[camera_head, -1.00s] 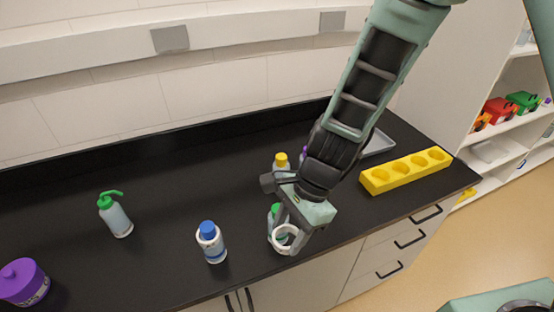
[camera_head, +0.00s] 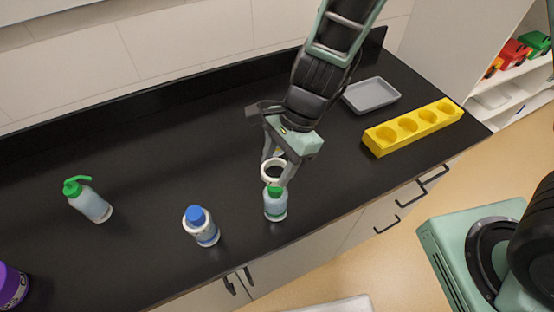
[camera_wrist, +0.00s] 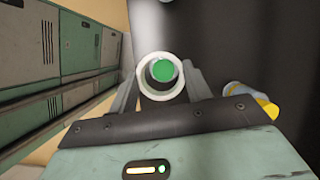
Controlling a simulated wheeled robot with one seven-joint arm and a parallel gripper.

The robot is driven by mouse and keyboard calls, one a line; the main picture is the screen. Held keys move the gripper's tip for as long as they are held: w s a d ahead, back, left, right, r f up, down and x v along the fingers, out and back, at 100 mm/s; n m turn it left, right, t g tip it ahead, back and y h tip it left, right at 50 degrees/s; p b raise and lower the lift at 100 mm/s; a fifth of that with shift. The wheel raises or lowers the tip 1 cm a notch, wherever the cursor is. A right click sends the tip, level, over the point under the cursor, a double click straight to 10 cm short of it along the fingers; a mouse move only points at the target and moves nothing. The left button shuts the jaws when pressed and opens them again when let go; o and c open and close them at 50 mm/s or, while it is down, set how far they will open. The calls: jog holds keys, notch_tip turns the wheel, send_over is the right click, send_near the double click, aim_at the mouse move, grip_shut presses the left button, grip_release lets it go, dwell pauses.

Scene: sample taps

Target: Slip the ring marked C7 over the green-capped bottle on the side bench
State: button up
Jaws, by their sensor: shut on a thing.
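My gripper (camera_head: 275,171) is shut on a white ring (camera_head: 264,175), held at the front of the black bench (camera_head: 150,190). No C7 mark is legible on it. The green-capped bottle (camera_head: 275,206) stands upright near the bench's front edge. In the head view the ring shows just above the cap, slightly overlapping it in the picture. In the wrist view the green cap (camera_wrist: 162,70) shows inside the opening of the ring (camera_wrist: 162,95), a little toward its upper side. I cannot tell whether the ring is above the cap or around it.
A blue-capped bottle (camera_head: 202,230) stands to the left, with a green-nozzled wash bottle (camera_head: 90,203) beyond. A yellow-capped bottle (camera_wrist: 252,101) is close on the right in the wrist view. A yellow holed block (camera_head: 412,128) and grey tray (camera_head: 371,95) lie to the right.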

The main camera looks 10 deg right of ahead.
jog(key=shift+f+b, duration=2.2)
jog(key=shift+f, duration=0.5)
jog(key=o, duration=1)
jog(key=shift+r, duration=0.1)
jog(key=shift+p+v, duration=2.65)
jog(key=shift+v, duration=0.3)
